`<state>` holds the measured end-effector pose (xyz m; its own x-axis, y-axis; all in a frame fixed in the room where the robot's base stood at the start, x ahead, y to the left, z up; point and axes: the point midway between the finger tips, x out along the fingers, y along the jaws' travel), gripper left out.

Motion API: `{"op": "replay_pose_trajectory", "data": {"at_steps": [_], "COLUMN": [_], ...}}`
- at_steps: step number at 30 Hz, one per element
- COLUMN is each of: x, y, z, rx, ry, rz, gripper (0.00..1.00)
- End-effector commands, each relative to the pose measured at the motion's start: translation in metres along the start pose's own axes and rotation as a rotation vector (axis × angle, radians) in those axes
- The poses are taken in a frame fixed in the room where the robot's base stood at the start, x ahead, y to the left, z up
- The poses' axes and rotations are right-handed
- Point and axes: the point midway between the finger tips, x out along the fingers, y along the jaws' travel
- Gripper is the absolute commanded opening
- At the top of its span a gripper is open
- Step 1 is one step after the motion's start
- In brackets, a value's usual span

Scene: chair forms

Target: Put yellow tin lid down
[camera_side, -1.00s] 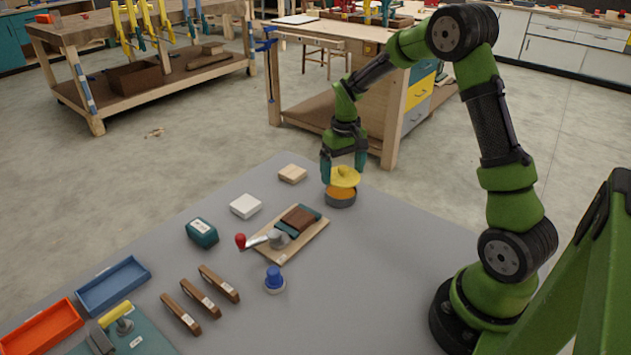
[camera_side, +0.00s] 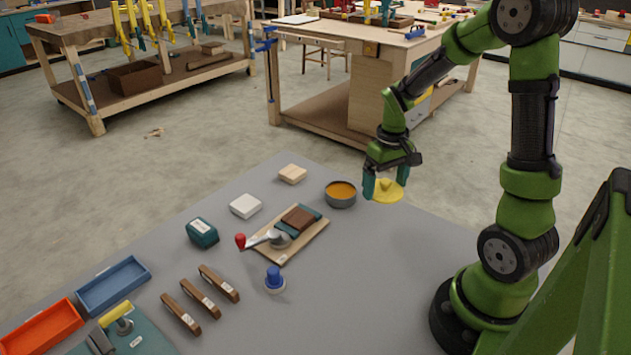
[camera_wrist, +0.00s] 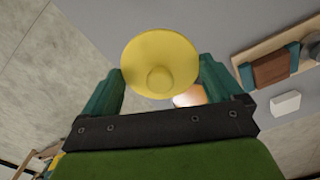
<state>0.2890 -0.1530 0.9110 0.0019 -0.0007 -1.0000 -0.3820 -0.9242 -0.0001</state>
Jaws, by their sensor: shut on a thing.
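The yellow tin lid (camera_side: 387,192) is a round disc with a raised knob. My gripper (camera_side: 384,183) is shut on it and holds it to the right of the open tin. The wrist view shows the lid (camera_wrist: 160,63) between my two teal fingers (camera_wrist: 160,85). The tin (camera_side: 340,201) is round and grey with orange contents, and stands uncovered on the grey table. In the side view the lid appears above the table's right part; its exact height is hard to tell.
A wooden board (camera_side: 306,240) with a brown block and a red-knobbed lever lies left of the tin. A pale wood block (camera_side: 292,173), a white block (camera_side: 245,206) and a blue knob piece (camera_side: 274,279) stand nearby. The grey table (camera_side: 400,280) is clear at right.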

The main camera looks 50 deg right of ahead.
Motion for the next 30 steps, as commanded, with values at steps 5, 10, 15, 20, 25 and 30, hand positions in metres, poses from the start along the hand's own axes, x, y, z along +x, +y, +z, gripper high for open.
{"op": "replay_pose_trajectory", "data": {"at_steps": [5, 10, 15, 20, 25, 30], "x": [0.028, 0.046, 0.07, 0.075, 0.075, 0.078], "y": [0.002, 0.002, 0.002, 0.002, 0.002, 0.002], "z": [-0.001, -0.001, -0.001, -0.002, -0.002, -0.002], "rx": [0.0, -0.001, 0.0, 0.0, 0.0, -0.001], "ry": [-0.006, -0.007, -0.005, -0.002, -0.001, -0.001], "rz": [-0.001, -0.001, -0.001, -0.001, -0.001, 0.0], "gripper": [0.64, 0.64, 0.64, 0.64, 0.64, 1.0]}}
